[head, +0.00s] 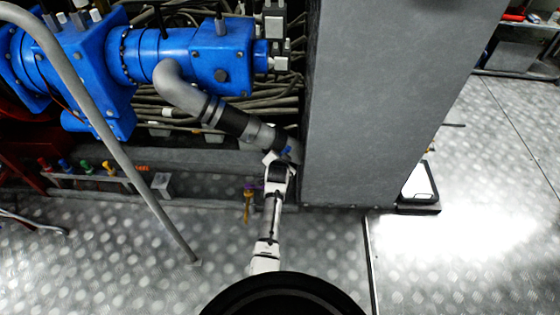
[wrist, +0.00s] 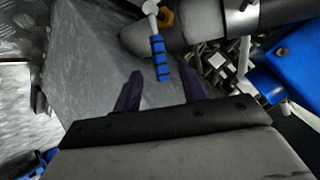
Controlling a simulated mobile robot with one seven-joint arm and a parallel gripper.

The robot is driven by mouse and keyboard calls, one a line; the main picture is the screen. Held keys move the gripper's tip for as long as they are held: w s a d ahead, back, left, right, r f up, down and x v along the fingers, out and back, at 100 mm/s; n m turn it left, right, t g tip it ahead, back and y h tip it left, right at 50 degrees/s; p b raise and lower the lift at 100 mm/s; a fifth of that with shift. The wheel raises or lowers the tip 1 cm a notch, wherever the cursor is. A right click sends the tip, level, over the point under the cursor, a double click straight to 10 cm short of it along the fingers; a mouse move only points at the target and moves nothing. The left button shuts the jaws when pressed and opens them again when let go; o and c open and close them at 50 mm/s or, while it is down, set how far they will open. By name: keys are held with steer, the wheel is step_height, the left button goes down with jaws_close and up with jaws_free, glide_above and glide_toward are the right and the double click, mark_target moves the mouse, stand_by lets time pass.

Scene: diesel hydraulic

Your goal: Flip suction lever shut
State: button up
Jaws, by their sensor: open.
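The suction lever (wrist: 158,58) has a blue ribbed grip and a pale metal stem. In the wrist view it hangs from a grey pipe (wrist: 200,22), next to a yellow-orange nut (wrist: 166,17). My gripper (wrist: 160,84) is open, with its two dark fingers on either side of the line of the lever. The lower end of the blue grip reaches toward the gap between the fingertips; I see no contact. In the head view a small blue piece (head: 287,150), likely the lever grip, shows at my arm's end by the pipe's lower end.
A grey cabinet or pillar (head: 385,100) stands right beside my arm. A blue pump body (head: 180,55) and a bundle of cables (head: 160,95) lie at upper left. A slanted grey rail (head: 110,130) crosses the left.

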steer(key=shift+v, duration=2.3)
